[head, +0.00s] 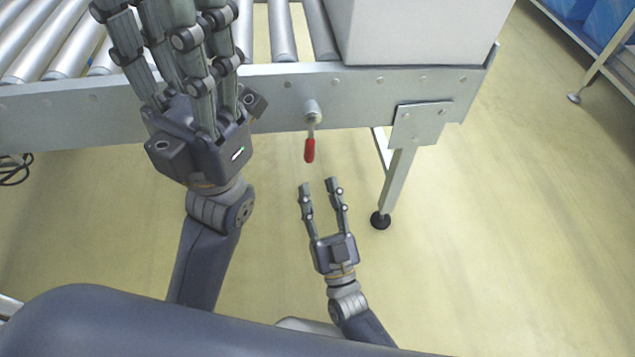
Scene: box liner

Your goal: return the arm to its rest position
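My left gripper (165,22) is large at the upper left, over the near rail of the roller conveyor. Its grey fingers point up the picture and stand apart, with some of the tips cut off by the top edge. I see nothing held between them. My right gripper (319,186) is lower, near the middle, in front of the conveyor. Its two fingers are spread and empty, and they point up the picture at a red-handled lever. A gap shows between the fingertips and the lever.
The conveyor's metal side rail (375,82) runs across the top, with a red lever handle (309,150) hanging from it. A white box (425,30) sits on the rollers. A conveyor leg (396,182) stands right of my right gripper. Blue bins (605,20) are at the upper right. The right floor is clear.

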